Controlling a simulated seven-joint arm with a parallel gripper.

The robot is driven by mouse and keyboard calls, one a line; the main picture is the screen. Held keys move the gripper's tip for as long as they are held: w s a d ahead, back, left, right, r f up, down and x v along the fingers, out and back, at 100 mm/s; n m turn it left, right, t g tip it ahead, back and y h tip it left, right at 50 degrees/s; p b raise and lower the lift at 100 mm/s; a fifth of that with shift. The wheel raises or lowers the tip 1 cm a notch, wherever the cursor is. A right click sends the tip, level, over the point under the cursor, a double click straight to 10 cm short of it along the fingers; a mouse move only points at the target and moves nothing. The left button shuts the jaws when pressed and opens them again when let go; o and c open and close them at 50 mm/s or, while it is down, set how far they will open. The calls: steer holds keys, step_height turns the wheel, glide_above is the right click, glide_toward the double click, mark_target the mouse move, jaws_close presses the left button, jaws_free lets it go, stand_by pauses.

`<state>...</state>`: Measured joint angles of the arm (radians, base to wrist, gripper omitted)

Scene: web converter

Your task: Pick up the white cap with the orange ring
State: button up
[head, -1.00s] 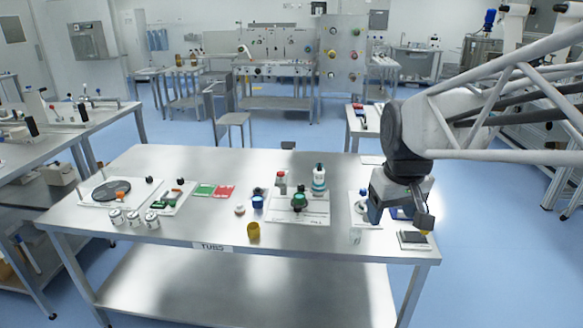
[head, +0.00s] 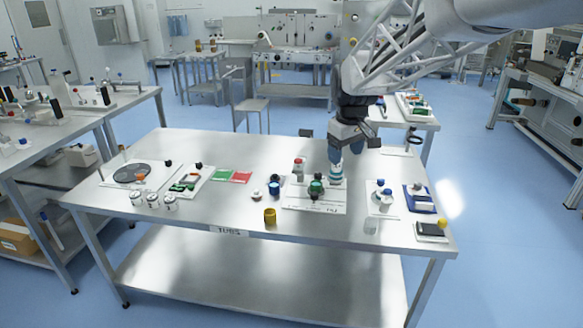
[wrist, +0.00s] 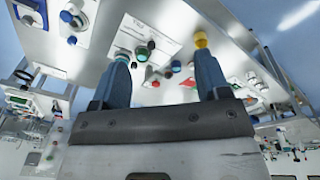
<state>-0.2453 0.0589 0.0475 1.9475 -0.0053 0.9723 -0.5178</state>
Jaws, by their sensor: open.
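The small white cap (head: 256,193) sits on the metal table, just left of a blue cup and behind-left of a yellow cup. An orange tint shows on it, but the ring is too small to make out clearly. My gripper (head: 335,154) points down over the back right of the table, well right of the cap, near a white-and-teal bottle. In the wrist view my gripper (wrist: 162,65) shows two blue fingers spread apart with nothing held between them. I cannot pick out the cap with certainty there.
The blue cup (head: 274,186) and yellow cup (head: 270,216) stand close to the cap. A white board (head: 330,206) carries a green-topped item; the teal bottle (head: 336,173) stands behind. Red and green cards (head: 223,176) lie left. Bare table lies in front-left of the cap.

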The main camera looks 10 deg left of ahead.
steer(key=w+a+f+n, duration=0.2)
steer(key=w+a+f, duration=0.2)
steer(key=w+a, duration=0.35)
steer(key=n+g, duration=0.1)
steer(key=n, duration=0.6)
glide_above(256, 190)
steer(key=f, duration=2.1)
steer(key=shift+s+d, duration=0.1)
steer(key=shift+d, duration=0.3)
steer(key=shift+a+f, duration=0.4)
steer(key=shift+f, duration=1.3)
steer(key=shift+f, duration=0.15)
steer(key=shift+f, duration=2.45)
